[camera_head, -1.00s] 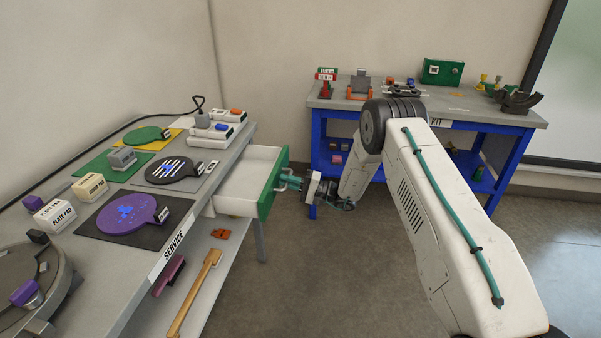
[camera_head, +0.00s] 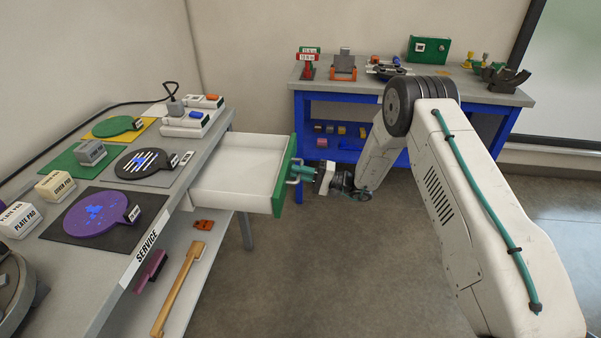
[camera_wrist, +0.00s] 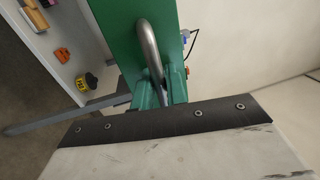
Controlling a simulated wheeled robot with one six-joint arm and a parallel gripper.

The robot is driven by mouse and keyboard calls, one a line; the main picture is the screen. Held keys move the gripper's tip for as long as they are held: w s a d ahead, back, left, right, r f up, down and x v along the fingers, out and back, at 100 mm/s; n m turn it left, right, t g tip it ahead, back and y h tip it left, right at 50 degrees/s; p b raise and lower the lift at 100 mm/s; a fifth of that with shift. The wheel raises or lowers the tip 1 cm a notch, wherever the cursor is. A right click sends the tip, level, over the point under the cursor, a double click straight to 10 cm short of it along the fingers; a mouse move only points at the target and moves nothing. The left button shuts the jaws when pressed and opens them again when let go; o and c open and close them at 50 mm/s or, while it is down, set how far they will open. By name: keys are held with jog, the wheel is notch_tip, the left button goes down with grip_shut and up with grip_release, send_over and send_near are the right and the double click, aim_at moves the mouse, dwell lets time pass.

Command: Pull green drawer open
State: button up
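The green drawer (camera_head: 285,181) stands well out from the right side of the service bench. Its white inside is empty. A metal bar handle is on its green front; the handle (camera_wrist: 149,50) shows large in the wrist view. My gripper (camera_head: 303,172) is at the handle, with its green fingers on either side of the bar. In the wrist view the fingers (camera_wrist: 160,90) lie close around the lower part of the handle and look shut on it. The fingertips' exact contact is partly hidden.
The service bench (camera_head: 146,233) carries pads, a purple paddle (camera_head: 95,212) and other tools. A lower shelf under it holds a wooden-handled tool (camera_head: 177,290). A blue bench (camera_head: 386,108) stands at the back. The floor right of the drawer is clear.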

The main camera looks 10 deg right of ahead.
jog(key=v, duration=0.8)
dwell(0.6)
